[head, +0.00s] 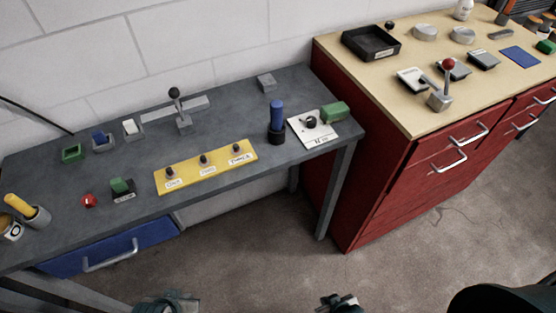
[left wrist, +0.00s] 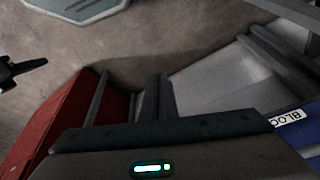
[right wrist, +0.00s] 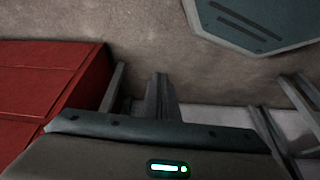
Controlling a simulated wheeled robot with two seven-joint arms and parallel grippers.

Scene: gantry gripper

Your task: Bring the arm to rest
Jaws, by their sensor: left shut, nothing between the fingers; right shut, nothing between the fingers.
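My left gripper (head: 165,303) is at the bottom edge of the head view, over the floor in front of the grey bench. Its fingers (left wrist: 158,98) are shut and empty in the left wrist view. My right gripper (head: 341,302) is also at the bottom edge, further right, over the floor. Its fingers (right wrist: 160,97) are shut and empty in the right wrist view. Both grippers are apart from the bench and the red cabinet. Most of both arms is out of the head view.
The grey bench (head: 225,132) carries a yellow panel (head: 190,178) with several knobs, a lever (head: 183,120) and a blue-handled item (head: 277,115). A blue drawer (head: 135,245) hangs under it. The red cabinet (head: 385,190) stands right. The concrete floor (head: 250,265) between is clear.

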